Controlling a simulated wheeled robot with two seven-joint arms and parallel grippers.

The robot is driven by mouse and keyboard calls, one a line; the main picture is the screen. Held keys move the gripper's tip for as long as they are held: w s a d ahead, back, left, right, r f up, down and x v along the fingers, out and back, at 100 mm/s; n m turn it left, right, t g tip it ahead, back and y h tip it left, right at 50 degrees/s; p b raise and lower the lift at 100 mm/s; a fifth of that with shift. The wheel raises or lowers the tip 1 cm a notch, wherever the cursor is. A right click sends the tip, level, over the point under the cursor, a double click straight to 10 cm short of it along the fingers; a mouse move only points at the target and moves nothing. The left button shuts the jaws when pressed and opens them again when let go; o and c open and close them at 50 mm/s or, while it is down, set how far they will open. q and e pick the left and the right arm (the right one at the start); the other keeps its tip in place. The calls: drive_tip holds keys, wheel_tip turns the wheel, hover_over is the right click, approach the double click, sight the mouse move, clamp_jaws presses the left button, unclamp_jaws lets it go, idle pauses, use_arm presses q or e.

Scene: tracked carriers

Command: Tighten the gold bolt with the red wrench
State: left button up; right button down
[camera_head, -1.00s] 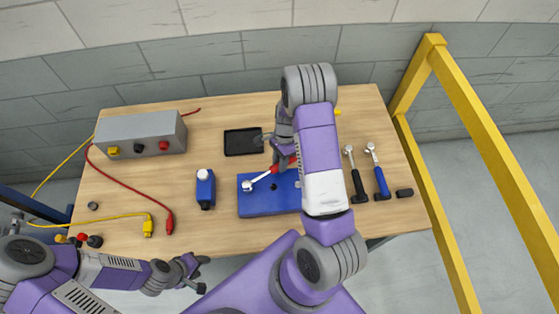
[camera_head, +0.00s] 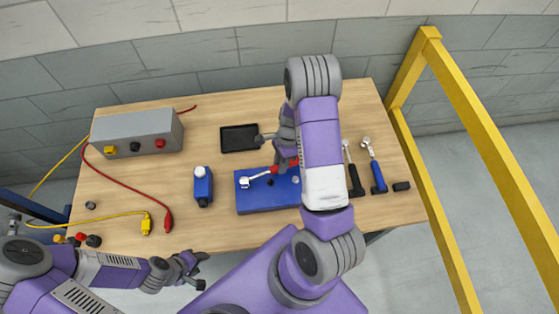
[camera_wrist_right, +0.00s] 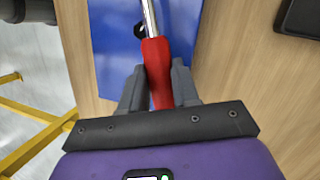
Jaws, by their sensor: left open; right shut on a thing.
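The red wrench (camera_head: 276,169) lies over the blue block (camera_head: 262,201), its silver head (camera_head: 245,182) at the block's left end. No gold bolt is visible; the wrench head covers that spot. My right gripper (camera_head: 285,165) is shut on the wrench's red handle. The right wrist view shows both fingers (camera_wrist_right: 158,76) around the red handle (camera_wrist_right: 157,60), with the silver shaft running out of the top. My left gripper (camera_head: 194,270) is open and empty, in front of the table's front edge.
A blue bottle (camera_head: 202,185) stands left of the block. A black tray (camera_head: 239,138) lies behind it. Two other wrenches, black-handled (camera_head: 355,180) and blue-handled (camera_head: 377,175), lie right of my right arm. A grey box (camera_head: 137,134) with cables sits at the back left.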

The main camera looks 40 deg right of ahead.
drive_tip(key=shift+s+a+m, duration=0.2)
drive_tip(key=shift+s+m, duration=0.3)
drive_tip(key=shift+s, duration=0.1)
drive_tip(key=shift+w, duration=0.1)
drive_tip(key=shift+w+d+n, duration=0.1)
drive_tip(key=shift+w+n, duration=0.15)
drive_tip(key=shift+n, duration=0.05)
drive_tip(key=shift+r, duration=0.15)
drive_tip(key=shift+r+p, duration=1.7)
